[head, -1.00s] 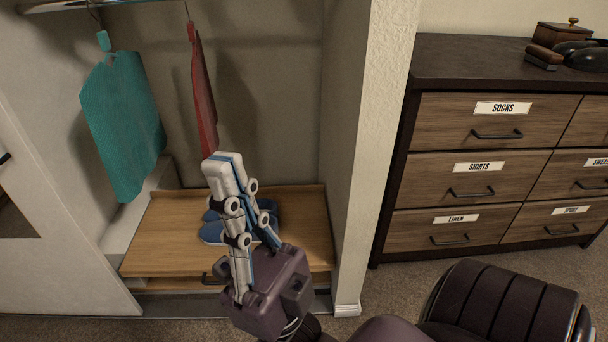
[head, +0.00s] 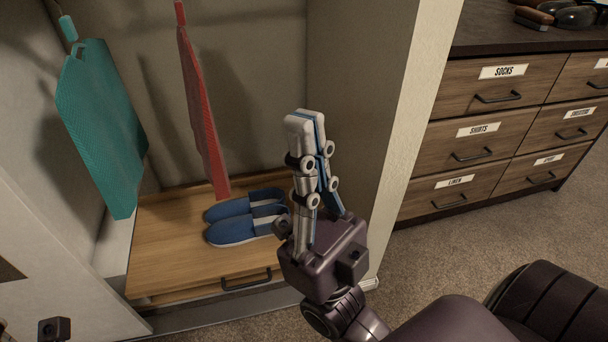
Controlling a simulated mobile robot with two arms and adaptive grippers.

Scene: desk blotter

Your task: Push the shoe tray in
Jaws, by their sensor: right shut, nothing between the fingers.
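The shoe tray (head: 165,255) is a light wooden board low in the open wardrobe, with a dark bar handle (head: 247,280) on its front. Its front edge lies close behind the wardrobe's sill. A pair of blue slip-on shoes (head: 232,231) sits on its right half. My right gripper (head: 306,118) is shut and empty, fingers pointing up. It appears in front of the tray's right side and hides the tray's right front corner. I cannot tell whether it touches the tray; it looks apart. My left gripper's fingers do not show.
The wardrobe's right side wall (head: 415,130) stands behind my right gripper. A dresser (head: 490,135) with labelled drawers is at the right. Carpet (head: 440,260) is open before it.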

